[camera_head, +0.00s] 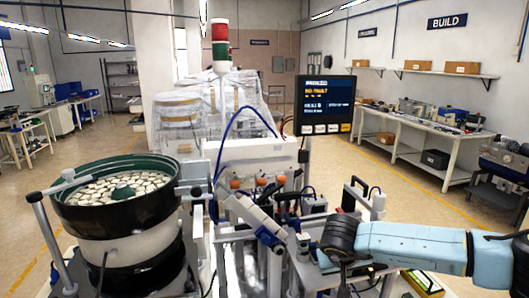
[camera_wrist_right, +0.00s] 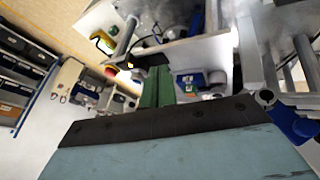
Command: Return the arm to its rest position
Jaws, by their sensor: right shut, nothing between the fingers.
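My right arm (camera_head: 415,245), light blue with dark joints, comes in from the lower right in the head view. Its dark wrist is bent over the right part of the machine. In the wrist view my right gripper (camera_wrist_right: 158,72) shows as two green fingers close together, with nothing between them. What lies under the wrist is partly hidden in the head view. My left arm and left gripper are not in view.
A bowl feeder (camera_head: 115,200) full of pale parts stands at the left. A status screen (camera_head: 325,104) and a red-green signal tower (camera_head: 221,45) rise from the machine. A workbench (camera_head: 430,135) lines the right wall. Open floor (camera_head: 390,185) lies between.

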